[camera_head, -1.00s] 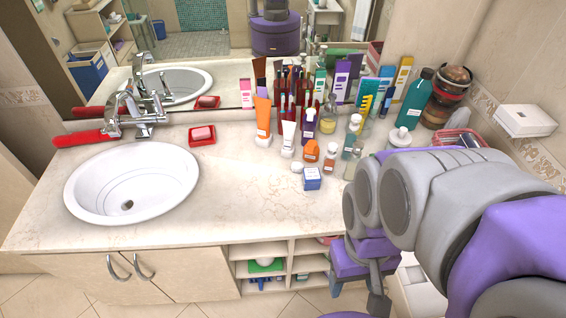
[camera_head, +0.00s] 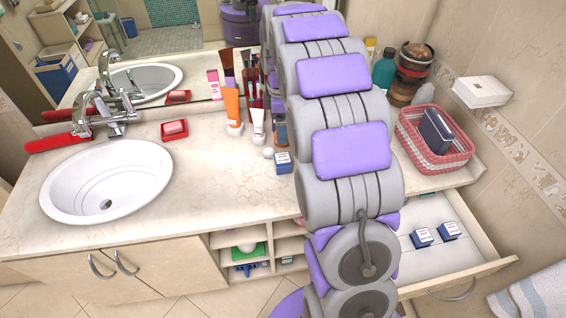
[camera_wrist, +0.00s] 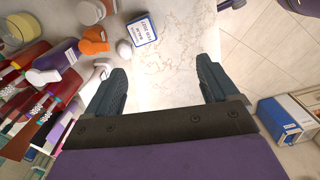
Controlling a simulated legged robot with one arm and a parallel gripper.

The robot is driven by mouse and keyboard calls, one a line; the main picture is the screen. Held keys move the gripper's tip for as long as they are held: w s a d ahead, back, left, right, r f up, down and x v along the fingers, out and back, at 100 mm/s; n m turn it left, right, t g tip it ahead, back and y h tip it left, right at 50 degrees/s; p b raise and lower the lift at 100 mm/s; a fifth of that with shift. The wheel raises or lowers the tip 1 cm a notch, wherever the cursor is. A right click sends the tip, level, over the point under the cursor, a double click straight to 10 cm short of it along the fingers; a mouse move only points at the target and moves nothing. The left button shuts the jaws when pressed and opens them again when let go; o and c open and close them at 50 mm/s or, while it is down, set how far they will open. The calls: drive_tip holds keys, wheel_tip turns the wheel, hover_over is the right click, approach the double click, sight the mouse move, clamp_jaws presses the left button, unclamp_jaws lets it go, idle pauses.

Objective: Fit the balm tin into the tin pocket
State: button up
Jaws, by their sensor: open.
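A small dark blue box-shaped tin with a white label (camera_head: 283,162) stands on the counter, just left of my arm in the head view. I take it for the balm tin. In the wrist view, the blue tin (camera_wrist: 142,30) lies ahead of and slightly left of my gripper (camera_wrist: 163,78), whose fingers are spread with only bare counter between them. The arm hides my gripper in the head view. The open white drawer (camera_head: 440,208) at right holds two similar blue tins (camera_head: 422,237) (camera_head: 449,230). I cannot make out which space is the tin pocket.
Bottles and tubes, including an orange tube (camera_head: 233,110), crowd the counter's back behind the tin. A pink basket (camera_head: 455,160) with a dark box stands at right. The sink (camera_head: 105,180) and red soap dish (camera_head: 174,130) are left. Counter between sink and tin is clear.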

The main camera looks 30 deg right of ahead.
drive_tip(key=w+d+f+n, duration=0.1)
drive_tip(key=w+d+f, duration=0.1)
drive_tip(key=w+d, duration=0.1)
drive_tip(key=b, duration=0.2)
approach(283, 158)
drive_tip(key=shift+n, duration=0.4)
drive_tip(key=f, duration=0.5)
drive_tip(key=shift+w+d+f, duration=0.1)
drive_tip(key=shift+w+d, duration=0.05)
drive_tip(key=shift+d, duration=0.15)
drive_tip(key=shift+a+f, duration=0.65)
drive_tip(key=shift+a, duration=0.15)
drive_tip(key=f, duration=0.2)
drive_tip(key=d+f+b, duration=0.1)
drive_tip(key=f, duration=0.1)
drive_tip(key=shift+f, duration=0.2)
drive_tip(key=shift+d, duration=0.35)
drive_tip(key=shift+a, duration=0.65)
drive_tip(key=c, duration=0.8)
drive_tip(key=shift+d, duration=0.45)
drive_tip(key=c, duration=0.4)
drive_tip(key=shift+a+r, duration=0.1)
drive_tip(key=shift+a, duration=0.05)
